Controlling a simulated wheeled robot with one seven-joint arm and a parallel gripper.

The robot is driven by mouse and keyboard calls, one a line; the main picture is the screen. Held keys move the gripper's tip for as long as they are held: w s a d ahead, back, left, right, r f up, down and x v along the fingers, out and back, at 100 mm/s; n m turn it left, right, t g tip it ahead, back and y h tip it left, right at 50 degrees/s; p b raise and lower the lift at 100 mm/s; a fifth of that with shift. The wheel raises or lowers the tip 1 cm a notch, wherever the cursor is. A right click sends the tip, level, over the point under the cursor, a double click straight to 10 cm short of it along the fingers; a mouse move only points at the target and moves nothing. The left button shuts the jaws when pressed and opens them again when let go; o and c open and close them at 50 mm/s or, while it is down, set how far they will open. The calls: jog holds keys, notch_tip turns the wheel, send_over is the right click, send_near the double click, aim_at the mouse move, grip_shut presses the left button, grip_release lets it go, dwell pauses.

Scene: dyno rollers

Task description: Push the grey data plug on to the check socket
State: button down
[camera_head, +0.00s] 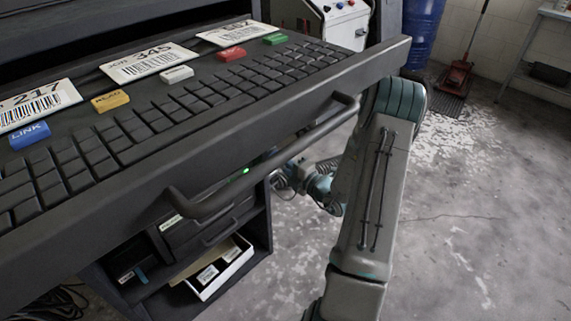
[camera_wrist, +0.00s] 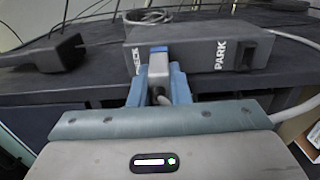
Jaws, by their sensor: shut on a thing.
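My gripper (camera_wrist: 159,80) is shut on the grey data plug (camera_wrist: 158,68) in the wrist view, with one blue finger on each side of it. The plug points away from me at the left part of a dark box (camera_wrist: 198,50). That part is marked CHECK, and my gripper lies close beside the lettering. A small blue piece shows at the plug's far end, against the box. I cannot tell how far the plug sits in the check socket. The right part of the box is marked PARK. In the head view my gripper is hidden behind the keyboard shelf (camera_head: 250,140).
A black block (camera_wrist: 52,53) with a cable lies left of the box. Pale cables run behind the box and at the right. In the head view, a handle (camera_head: 260,160) juts from the shelf, and a white tray (camera_head: 222,272) sits lower in the cabinet.

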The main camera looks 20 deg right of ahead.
jog(key=c, duration=1.3)
grip_release()
jog(key=p+v, duration=0.2)
jog(key=v, duration=1.1)
jog(key=shift+s, duration=0.35)
jog(key=shift+d, duration=0.1)
